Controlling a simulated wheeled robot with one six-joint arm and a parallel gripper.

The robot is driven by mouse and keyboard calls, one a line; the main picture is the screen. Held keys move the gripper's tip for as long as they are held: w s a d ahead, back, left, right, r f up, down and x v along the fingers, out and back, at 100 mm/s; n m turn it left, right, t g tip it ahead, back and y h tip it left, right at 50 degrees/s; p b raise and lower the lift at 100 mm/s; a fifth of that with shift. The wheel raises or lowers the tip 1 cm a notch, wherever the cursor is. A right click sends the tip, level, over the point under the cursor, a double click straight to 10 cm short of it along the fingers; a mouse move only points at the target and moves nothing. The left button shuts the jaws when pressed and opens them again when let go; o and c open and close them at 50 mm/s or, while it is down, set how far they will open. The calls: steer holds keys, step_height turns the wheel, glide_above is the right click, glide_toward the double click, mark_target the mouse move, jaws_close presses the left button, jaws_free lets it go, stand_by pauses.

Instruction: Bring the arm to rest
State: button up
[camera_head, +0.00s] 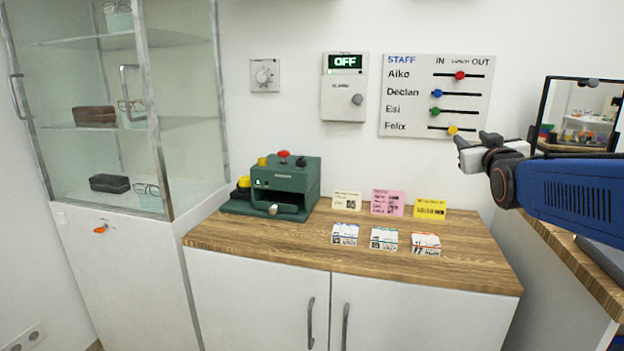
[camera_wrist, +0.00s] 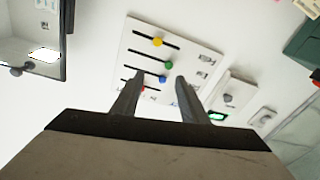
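My arm (camera_head: 575,190), blue with a dark joint, reaches in from the right edge in the head view. My gripper (camera_head: 462,142) points left in front of the wall, near the lower right of the white staff board (camera_head: 408,105). The wrist view shows my gripper (camera_wrist: 158,82) open, its two dark fingers apart with nothing held between them. The staff board (camera_wrist: 190,60) shows beyond the fingertips. Its red and yellow knobs sit around mid-slot; the blue and green knobs sit near the left end in the head view.
A wooden counter (camera_head: 375,247) below carries a green machine (camera_head: 290,180) and several small cards. A glass cabinet (camera_head: 110,100) stands left. A framed mirror (camera_head: 578,115) is beside my arm at right. An alarm box (camera_head: 343,100) reading OFF hangs on the wall.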

steer(key=s+a+f+g+y, duration=0.1)
steer(key=s+a+f+g, duration=0.3)
steer(key=s+f, duration=0.6)
steer(key=s+a+f+g+y, duration=0.1)
steer(key=s+a+f+g, duration=0.3)
steer(key=s+f, duration=0.7)
steer(key=s+a+f+g+y, duration=0.1)
steer(key=s+a+f+g, duration=0.3)
steer(key=s+f, duration=0.7)
steer(key=shift+s+a+g+y, duration=0.15)
steer(key=shift+s+g+y, duration=0.15)
steer(key=shift+s+g, duration=0.6)
